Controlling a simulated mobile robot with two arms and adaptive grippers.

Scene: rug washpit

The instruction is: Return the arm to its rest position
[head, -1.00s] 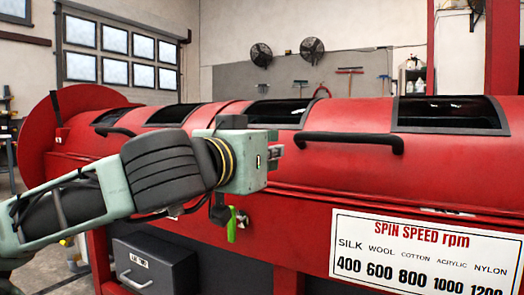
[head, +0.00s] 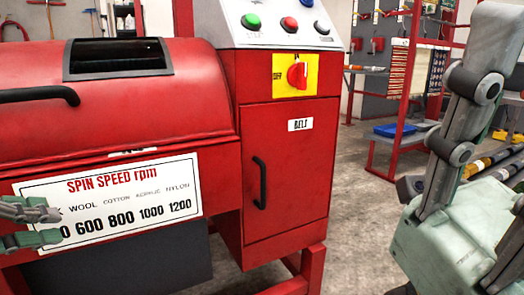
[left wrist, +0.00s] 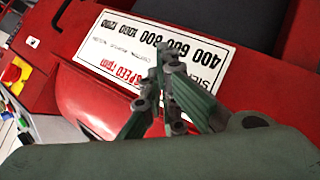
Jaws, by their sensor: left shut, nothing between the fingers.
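My left gripper (head: 56,226) shows at the left edge of the head view, in front of the spin speed sign (head: 110,208). The rest of the left arm is out of that view. In the left wrist view the fingers of the left gripper (left wrist: 166,68) come together, shut and empty, with the sign behind them. Part of my right arm and gripper (head: 455,150) stands close at the right edge of the head view, pointing up and cut off by the frame. Whether its fingers are open cannot be told.
The red machine drum (head: 130,105) fills the left, with a black handle (head: 40,94) jutting out. A red rack (head: 398,90) stands behind. Grey floor between cabinet and right arm is clear.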

